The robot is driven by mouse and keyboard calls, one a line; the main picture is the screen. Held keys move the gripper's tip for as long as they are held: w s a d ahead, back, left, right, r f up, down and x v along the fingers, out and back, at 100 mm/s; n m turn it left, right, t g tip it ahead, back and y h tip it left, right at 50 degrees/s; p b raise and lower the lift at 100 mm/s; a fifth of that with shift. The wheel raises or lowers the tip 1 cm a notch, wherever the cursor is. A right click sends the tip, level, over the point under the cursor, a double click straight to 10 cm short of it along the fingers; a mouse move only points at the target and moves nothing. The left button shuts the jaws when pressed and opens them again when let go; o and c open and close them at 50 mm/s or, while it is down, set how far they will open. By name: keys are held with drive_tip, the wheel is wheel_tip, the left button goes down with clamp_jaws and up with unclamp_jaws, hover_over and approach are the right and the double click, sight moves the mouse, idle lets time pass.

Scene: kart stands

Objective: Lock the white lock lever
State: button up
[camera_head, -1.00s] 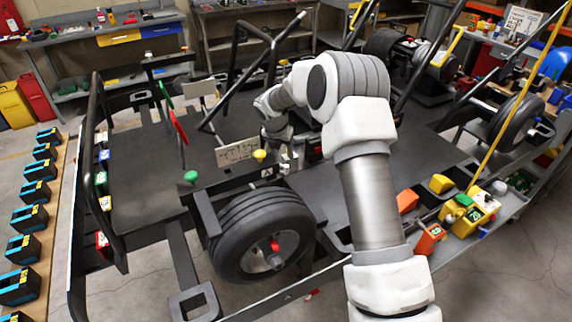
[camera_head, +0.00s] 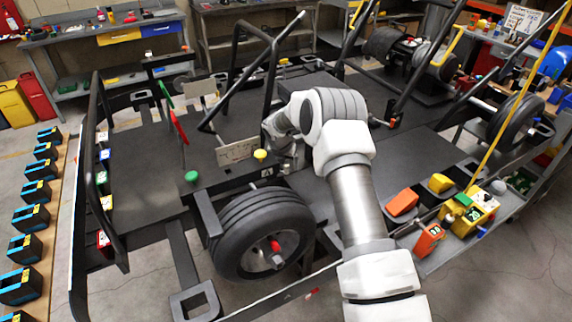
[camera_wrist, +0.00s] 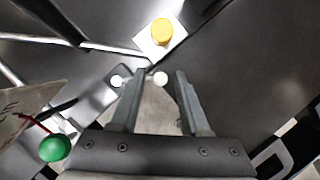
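My gripper (camera_wrist: 162,72) is open in the wrist view, its two grey fingers apart with nothing held between them. A small white round knob (camera_wrist: 160,78), which looks like the white lock lever's end, shows between the fingertips. I cannot tell its depth or whether it touches a finger. A second small white round piece (camera_wrist: 117,81) lies left of the left finger. In the head view my gripper (camera_head: 290,165) is small and partly hidden by my arm, just right of the yellow knob. The white lever cannot be made out there.
A yellow knob (camera_head: 260,155) on a pale plate is beyond the fingertips in the wrist view (camera_wrist: 162,31). A green knob (camera_head: 191,176) is to the left. A black wheel (camera_head: 262,233) stands in front. Orange and yellow blocks (camera_head: 403,203) lie at right.

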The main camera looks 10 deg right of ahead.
clamp_jaws()
drive_tip(key=shift+s+a+f+m+h+b, duration=0.1)
drive_tip(key=shift+s+a+m+h+b, duration=0.25)
drive_tip(key=shift+m+b, duration=0.4)
drive_tip(key=shift+s+a+m+g+h+b, duration=0.3)
drive_tip(key=shift+s+a+m+g+b, duration=0.25)
drive_tip(key=shift+m, duration=1)
drive_tip(key=shift+s+a+m+g+h+b, duration=0.25)
drive_tip(key=shift+s+a+m+g+b, duration=0.3)
drive_tip(key=shift+m, duration=1)
drive_tip(key=shift+s+a+m+g+h+b, duration=0.35)
drive_tip(key=shift+a+m+g, duration=0.3)
drive_tip(key=shift+m, duration=0.9)
drive_tip(key=shift+a, duration=0.1)
drive_tip(key=shift+o, duration=1)
unclamp_jaws()
